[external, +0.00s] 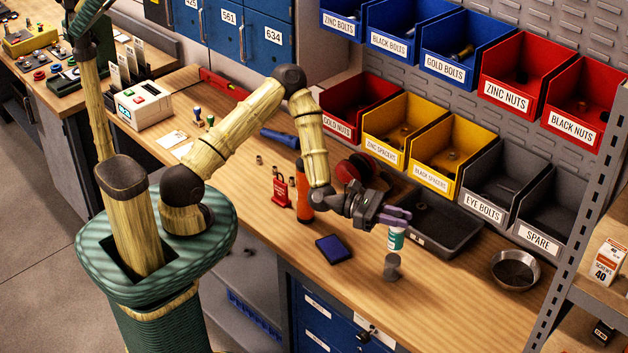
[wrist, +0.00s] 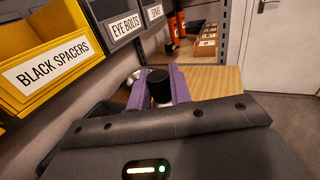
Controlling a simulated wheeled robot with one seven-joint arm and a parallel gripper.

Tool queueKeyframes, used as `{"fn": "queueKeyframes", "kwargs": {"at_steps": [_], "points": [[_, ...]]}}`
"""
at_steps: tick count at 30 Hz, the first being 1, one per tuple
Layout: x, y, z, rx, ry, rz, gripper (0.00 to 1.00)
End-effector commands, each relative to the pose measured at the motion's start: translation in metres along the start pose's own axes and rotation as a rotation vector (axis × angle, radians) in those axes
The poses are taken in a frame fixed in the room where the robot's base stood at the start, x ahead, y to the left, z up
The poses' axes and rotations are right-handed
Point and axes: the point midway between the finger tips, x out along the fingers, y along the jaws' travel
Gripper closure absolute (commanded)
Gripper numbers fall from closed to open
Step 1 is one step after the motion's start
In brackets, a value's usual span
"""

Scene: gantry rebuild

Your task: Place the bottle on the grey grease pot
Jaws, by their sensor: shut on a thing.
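My gripper (external: 396,215), with purple fingers, is shut on the bottle (external: 396,239) near the bench's front edge. The bottle is small, with a white and teal body, and hangs roughly upright below the fingers. In the wrist view its dark cap (wrist: 158,80) shows between the purple fingers (wrist: 159,94). The grey grease pot (external: 392,268) is a small cylinder standing on the bench just below the bottle in the picture. The bottle's base and the pot's top look very close; I cannot tell whether they touch. The pot cannot be made out in the wrist view.
A dark tray (external: 440,226) lies behind my gripper and a metal bowl (external: 515,270) stands to the right. A blue pad (external: 334,249) and an orange bottle (external: 304,192) are to the left. Labelled bins line the back. The bench front right is clear.

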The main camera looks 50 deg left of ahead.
Motion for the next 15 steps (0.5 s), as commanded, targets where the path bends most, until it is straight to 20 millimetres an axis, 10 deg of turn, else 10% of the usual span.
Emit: {"fn": "queueKeyframes", "kwargs": {"at_steps": [15], "points": [[0.0, -0.001, -0.037, 0.0, 0.0, -0.001, 1.0]]}}
